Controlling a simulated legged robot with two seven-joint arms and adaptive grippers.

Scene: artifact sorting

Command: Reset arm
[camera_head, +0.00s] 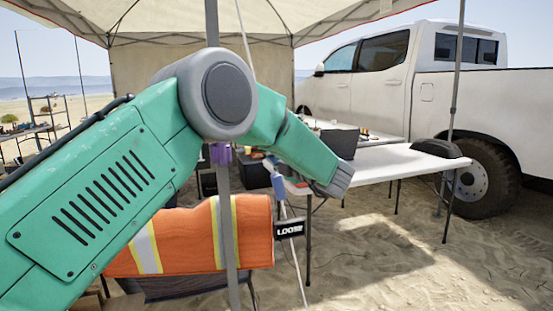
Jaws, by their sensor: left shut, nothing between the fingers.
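My left arm comes in from the lower left, green with a large grey joint near the top middle. Its forearm slopes down to the right, ending in my left gripper (338,182), a small grey ribbed end. The gripper is shut and empty; its fingers are hard to make out. In the picture it overlaps the near left end of a white folding table (405,166). I cannot tell how far above or in front of the table it is. My right arm and gripper are not in view.
An orange vest (190,240) with reflective stripes hangs near a grey tent pole (230,230), below my arm. A black case (338,143) stands on the table. A white pickup truck (440,75) is parked behind. Open sand (400,270) lies at the lower right.

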